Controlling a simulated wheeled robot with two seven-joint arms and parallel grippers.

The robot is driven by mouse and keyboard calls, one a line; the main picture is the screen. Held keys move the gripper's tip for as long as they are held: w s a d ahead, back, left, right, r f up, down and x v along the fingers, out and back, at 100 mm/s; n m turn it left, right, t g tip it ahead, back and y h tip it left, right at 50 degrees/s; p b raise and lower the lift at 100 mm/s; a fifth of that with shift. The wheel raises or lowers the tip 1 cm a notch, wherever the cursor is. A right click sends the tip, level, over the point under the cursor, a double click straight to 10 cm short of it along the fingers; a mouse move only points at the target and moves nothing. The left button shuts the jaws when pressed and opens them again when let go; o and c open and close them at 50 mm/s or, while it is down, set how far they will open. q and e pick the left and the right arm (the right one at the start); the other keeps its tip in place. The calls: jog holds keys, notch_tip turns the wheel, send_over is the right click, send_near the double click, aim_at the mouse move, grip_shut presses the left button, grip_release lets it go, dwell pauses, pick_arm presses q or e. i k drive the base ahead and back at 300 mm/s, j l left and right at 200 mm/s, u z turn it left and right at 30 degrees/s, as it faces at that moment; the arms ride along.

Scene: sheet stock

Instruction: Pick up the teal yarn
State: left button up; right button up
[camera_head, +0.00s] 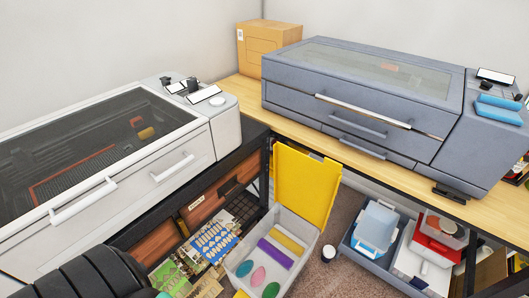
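A grey bin (305,236) with a raised yellow lid (306,186) stands on the floor at the bottom middle. Neither gripper shows.
A white machine (95,165) stands at left and a grey-blue machine (350,100) on the wooden table (250,95). A grey tub (370,262) with containers stands under the table at right. Sheets (205,245) lie left of the bin.

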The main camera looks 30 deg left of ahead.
aim_at(244, 269)
jog(key=u, duration=0.6)
jog(key=k+j+u, duration=0.1)
jog(key=k, duration=0.4)
jog(key=k+j, duration=0.35)
jog(key=k, duration=0.15)
jog(key=l+u, duration=0.05)
